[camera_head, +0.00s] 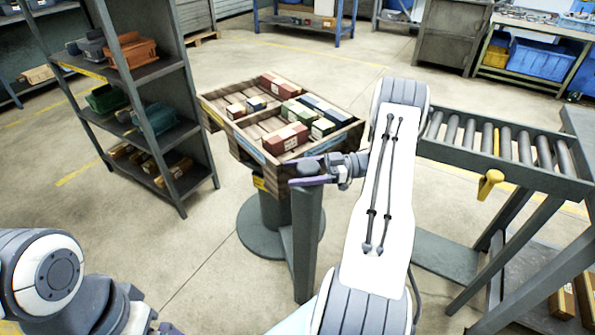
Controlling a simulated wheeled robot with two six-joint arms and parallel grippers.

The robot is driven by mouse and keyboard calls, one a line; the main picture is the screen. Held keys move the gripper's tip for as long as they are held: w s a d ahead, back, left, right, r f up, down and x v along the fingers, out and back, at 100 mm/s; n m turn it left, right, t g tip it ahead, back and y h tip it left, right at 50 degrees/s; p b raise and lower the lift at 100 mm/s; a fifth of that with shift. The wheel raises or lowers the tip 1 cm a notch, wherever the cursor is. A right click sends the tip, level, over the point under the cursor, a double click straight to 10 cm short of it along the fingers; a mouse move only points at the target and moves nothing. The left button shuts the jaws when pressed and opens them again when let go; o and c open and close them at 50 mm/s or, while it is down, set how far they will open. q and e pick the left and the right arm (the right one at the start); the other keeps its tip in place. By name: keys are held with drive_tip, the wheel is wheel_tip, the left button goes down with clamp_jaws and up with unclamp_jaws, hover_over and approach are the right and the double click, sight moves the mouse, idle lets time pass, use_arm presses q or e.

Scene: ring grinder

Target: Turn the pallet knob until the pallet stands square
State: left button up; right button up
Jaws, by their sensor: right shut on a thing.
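The wooden pallet (258,128) carries several red, green and blue boxes and sits on a round grey pedestal (268,212). Its edges run at a slant in the picture, turned relative to the roller conveyor. The pallet knob (307,168) is a dark, rounded piece on top of a grey post, just in front of the pallet's near corner. My right gripper (312,172) reaches in from the right, its purple fingers shut on the knob. My right arm hides part of the pallet's right side. My left arm shows at the lower left, but its gripper is out of the picture.
A roller conveyor (500,150) with a yellow handle (489,184) stands at the right, close to my right arm. A grey shelf rack (150,75) with bins stands at the left. The floor between rack and pedestal is clear.

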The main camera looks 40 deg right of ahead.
drive_tip(key=shift+a+n+g+y, duration=0.1)
drive_tip(key=shift+n+g+y, duration=0.2)
drive_tip(key=shift+n+g, duration=0.3)
drive_tip(key=shift+s+a+r+n+g+y+p, duration=0.15)
drive_tip(key=shift+n+g+p, duration=0.15)
drive_tip(key=shift+g, duration=0.25)
drive_tip(key=shift+s+d+n+g+y+p, duration=0.15)
drive_tip(key=shift+n+g, duration=0.15)
drive_tip(key=shift+g, duration=0.25)
drive_tip(key=shift+s+a+n+g+y+p, duration=0.1)
drive_tip(key=shift+n+g+y+p, duration=0.05)
drive_tip(key=shift+n+g+p, duration=0.6)
drive_tip(key=shift+s+a+n+g+y+p, duration=0.15)
drive_tip(key=shift+n+g+p, duration=0.25)
drive_tip(key=shift+g, duration=0.55)
drive_tip(key=shift+d, duration=0.1)
